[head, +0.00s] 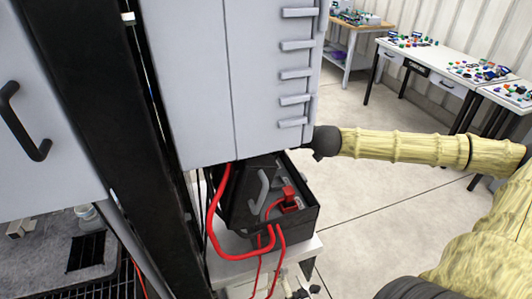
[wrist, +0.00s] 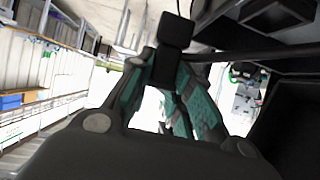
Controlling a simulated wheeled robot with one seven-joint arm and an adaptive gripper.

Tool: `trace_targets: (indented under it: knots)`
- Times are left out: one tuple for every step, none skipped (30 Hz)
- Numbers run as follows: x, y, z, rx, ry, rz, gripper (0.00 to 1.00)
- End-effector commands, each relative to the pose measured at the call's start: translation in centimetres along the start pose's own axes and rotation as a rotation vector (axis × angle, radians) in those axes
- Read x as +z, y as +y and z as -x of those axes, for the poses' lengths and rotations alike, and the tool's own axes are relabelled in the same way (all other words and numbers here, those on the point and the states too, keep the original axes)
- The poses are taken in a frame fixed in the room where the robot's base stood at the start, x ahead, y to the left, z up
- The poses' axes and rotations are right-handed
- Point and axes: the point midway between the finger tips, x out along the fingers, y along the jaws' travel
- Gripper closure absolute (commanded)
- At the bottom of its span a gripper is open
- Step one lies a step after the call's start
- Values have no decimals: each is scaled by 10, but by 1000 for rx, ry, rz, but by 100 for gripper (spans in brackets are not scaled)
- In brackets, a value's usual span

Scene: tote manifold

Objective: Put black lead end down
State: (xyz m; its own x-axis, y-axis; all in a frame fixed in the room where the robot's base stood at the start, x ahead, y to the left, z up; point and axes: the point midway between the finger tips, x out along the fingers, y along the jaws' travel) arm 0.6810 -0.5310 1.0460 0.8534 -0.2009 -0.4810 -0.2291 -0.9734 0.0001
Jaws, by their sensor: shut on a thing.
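My gripper (wrist: 175,65) shows in the wrist view with its teal fingers drawn together. It is shut on the black lead end (wrist: 175,32), a dark blocky piece at the fingertips. A dark bar or cable runs from there to the right, and I cannot tell whether it is part of the lead. In the head view my arm reaches in from the right, and the gripper is hidden behind the grey cabinet. No black lead can be clearly made out in that view.
The grey cabinet (head: 190,80) with several handles blocks the view. Below it is a black tote (head: 307,222) with a red part (head: 289,199) and red leads (head: 235,257). A black post (head: 105,110) stands left. Worktables (head: 440,60) stand far right, with clear floor before them.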

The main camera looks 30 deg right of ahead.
Motion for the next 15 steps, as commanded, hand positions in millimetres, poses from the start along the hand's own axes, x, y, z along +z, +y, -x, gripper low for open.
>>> trace_targets:
  knots:
    - [1, -5, -1, -1, -1, 4, 100]
    - [2, -8, -1, -1, -1, 5, 100]
    - [2, -11, -2, -2, -1, 5, 100]
    - [2, -14, -2, -2, -1, 5, 100]
    - [3, -16, -2, -3, -1, 5, 100]
    - [4, -20, -2, -3, -1, 5, 100]
    - [4, -23, -2, -3, -1, 4, 100]
    - [4, -26, -2, -3, -2, 5, 100]
    - [4, -30, -2, -2, -2, 4, 100]
    - [5, -32, -2, -2, -2, 6, 100]
    - [5, -36, -2, -3, -2, 5, 100]
    - [5, -39, -2, -3, -1, 6, 100]
    - [6, -43, -2, -3, -1, 5, 100]
    - [6, -46, -2, -4, -2, 6, 100]
    - [7, -50, -2, -4, -2, 4, 100]
